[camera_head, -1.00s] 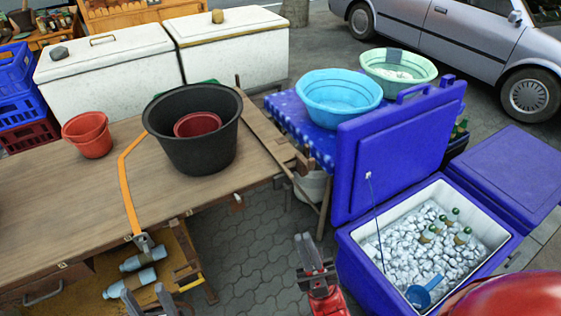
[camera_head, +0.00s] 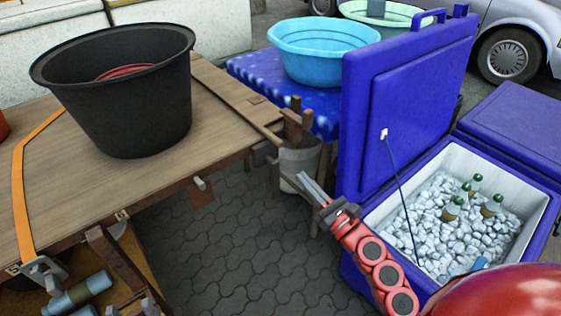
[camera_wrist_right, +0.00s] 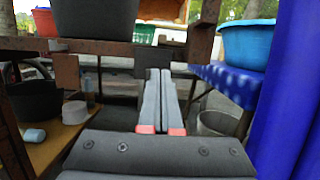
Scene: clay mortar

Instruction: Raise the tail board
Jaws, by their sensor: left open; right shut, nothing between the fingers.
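The long brown board at the right end of the wooden cart bed, which looks like the tail board (camera_head: 225,92), lies about level with the bed. Wooden and metal fittings sit at its near right corner. My right gripper (camera_head: 305,180) is shut and empty, its grey fingers pointing up and left toward that corner, with a gap to it. In the right wrist view the shut fingers (camera_wrist_right: 158,75) point under the cart's dark edge beam (camera_wrist_right: 95,47). My left gripper is not in view.
A black tub (camera_head: 125,100) stands on the cart bed (camera_head: 60,150). A blue table with a light-blue basin (camera_head: 320,70) stands behind the corner. An open blue cooler (camera_head: 385,110) of ice is close right. A bucket (camera_head: 298,165) stands below the corner. Paving in front is clear.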

